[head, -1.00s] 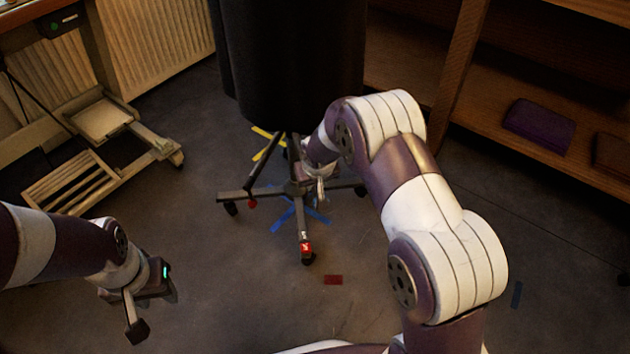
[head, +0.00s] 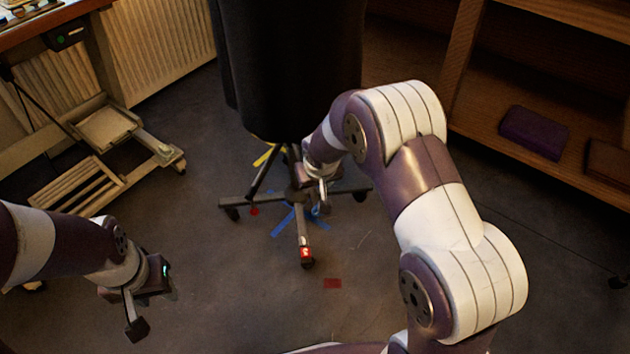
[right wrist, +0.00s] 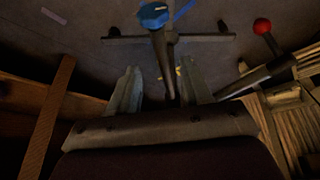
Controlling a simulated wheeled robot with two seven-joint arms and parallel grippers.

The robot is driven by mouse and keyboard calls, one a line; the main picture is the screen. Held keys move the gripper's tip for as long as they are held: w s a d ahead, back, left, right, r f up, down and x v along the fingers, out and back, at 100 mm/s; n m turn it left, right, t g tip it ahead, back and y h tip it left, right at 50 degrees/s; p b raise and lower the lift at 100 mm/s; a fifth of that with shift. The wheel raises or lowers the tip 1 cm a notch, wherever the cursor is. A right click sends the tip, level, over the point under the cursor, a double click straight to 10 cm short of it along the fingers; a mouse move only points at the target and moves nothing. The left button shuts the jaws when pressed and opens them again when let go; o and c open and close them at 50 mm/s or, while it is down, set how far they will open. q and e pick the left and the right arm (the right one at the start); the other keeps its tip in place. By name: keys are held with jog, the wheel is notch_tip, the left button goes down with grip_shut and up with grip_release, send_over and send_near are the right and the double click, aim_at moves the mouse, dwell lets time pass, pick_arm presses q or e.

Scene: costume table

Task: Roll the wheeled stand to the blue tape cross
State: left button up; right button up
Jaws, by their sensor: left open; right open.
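The wheeled stand (head: 303,227) has a dark base of spread legs on casters and carries a large black draped form (head: 290,70). The blue tape cross (head: 286,222) lies on the floor, partly hidden under this base. My right gripper (head: 318,186) is low beside the stand's column, partly hidden by its own arm. In the right wrist view its fingers (right wrist: 160,92) are apart, with a dark rod of the stand (right wrist: 165,55) between them; contact cannot be told. My left gripper (head: 148,308) is open and empty at lower left, away from the stand.
A yellow tape mark (head: 266,154) lies behind the base and a red tape piece (head: 332,283) in front. A pale wheeled frame (head: 120,165) stands left by a radiator (head: 165,45). Wooden shelving (head: 580,100) stands at right. The front floor is mostly clear.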

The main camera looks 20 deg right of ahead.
pick_arm(q)
notch_tip(320, 180, up, 2)
jog(key=shift+r+p, duration=0.2)
jog(key=shift+p, duration=0.5)
pick_arm(e)
jog(key=v, duration=0.5)
jog(key=s+d+r+g+p, duration=0.1)
jog(key=s+r+p, duration=0.1)
jog(key=s+r, duration=0.35)
jog(key=s+r+g+p, duration=0.1)
jog(key=s+r+p, duration=0.1)
jog(key=s, duration=0.7)
jog(key=s+d+r+g+p, duration=0.1)
jog(key=s+r, duration=0.2)
jog(key=s, duration=0.4)
pick_arm(q)
notch_tip(320, 180, up, 42)
jog(key=p, duration=3.7)
jog(key=shift+r, duration=0.2)
pick_arm(e)
notch_tip(320, 180, up, 37)
jog(key=shift+w+y, duration=0.3)
jog(key=shift+w, duration=0.15)
